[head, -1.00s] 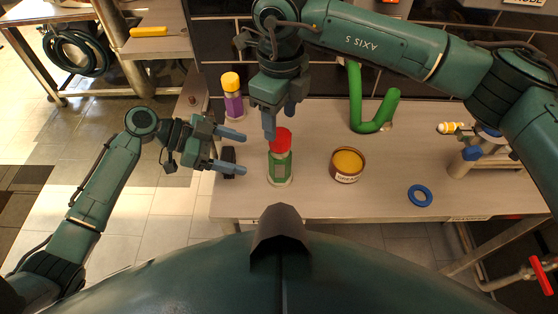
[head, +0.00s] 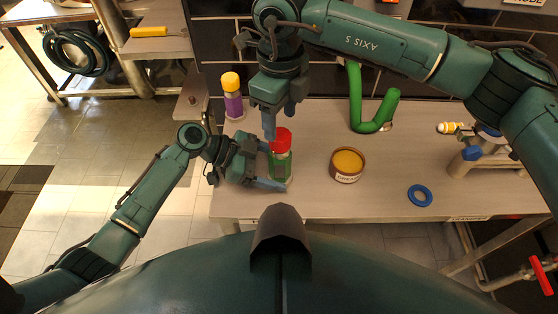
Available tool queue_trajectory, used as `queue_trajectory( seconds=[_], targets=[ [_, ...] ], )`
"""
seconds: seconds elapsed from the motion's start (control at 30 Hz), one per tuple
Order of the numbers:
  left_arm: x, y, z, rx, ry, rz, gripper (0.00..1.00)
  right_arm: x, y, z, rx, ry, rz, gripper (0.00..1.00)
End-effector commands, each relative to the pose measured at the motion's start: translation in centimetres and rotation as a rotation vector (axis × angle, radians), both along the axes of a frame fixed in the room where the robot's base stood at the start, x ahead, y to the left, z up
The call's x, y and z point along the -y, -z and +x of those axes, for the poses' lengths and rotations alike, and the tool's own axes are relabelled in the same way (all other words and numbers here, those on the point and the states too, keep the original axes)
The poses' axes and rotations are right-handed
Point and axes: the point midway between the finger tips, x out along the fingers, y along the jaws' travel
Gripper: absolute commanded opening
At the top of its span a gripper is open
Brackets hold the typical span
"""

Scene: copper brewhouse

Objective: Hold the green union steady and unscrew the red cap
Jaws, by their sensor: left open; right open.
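The green union (head: 282,168) stands upright on the bench with the red cap (head: 282,138) on its top. My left gripper (head: 270,166) is open at the union's left, low down. Its fingers reach to the union, one on the far side and one on the near side; I cannot tell whether they touch it. My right gripper (head: 281,122) is open and points down just above and behind the red cap. One of its fingers hangs close to the cap's left side; contact is not clear.
On the bench (head: 315,205) are a tin of yellow grease (head: 347,163), a blue ring (head: 420,195), a bent green pipe (head: 370,124) and a purple bottle with a yellow cap (head: 233,100). The bench's near edge is clear.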

Motion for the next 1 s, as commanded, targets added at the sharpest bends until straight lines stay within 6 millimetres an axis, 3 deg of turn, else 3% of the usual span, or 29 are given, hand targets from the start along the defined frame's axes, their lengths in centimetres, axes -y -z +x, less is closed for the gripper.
queue_trajectory(
  seconds=[0.37,1.0],
  targets=[
    [0.36,0.17,0.01,0.001,0.000,0.000,0.74,0.00,0.00,0.00,0.000,0.000,0.000,0.55],
    [0.32,0.17,0.01,0.001,0.000,0.001,0.22,0.00,0.00,0.00,0.000,0.000,0.000,0.55]
  ],
)
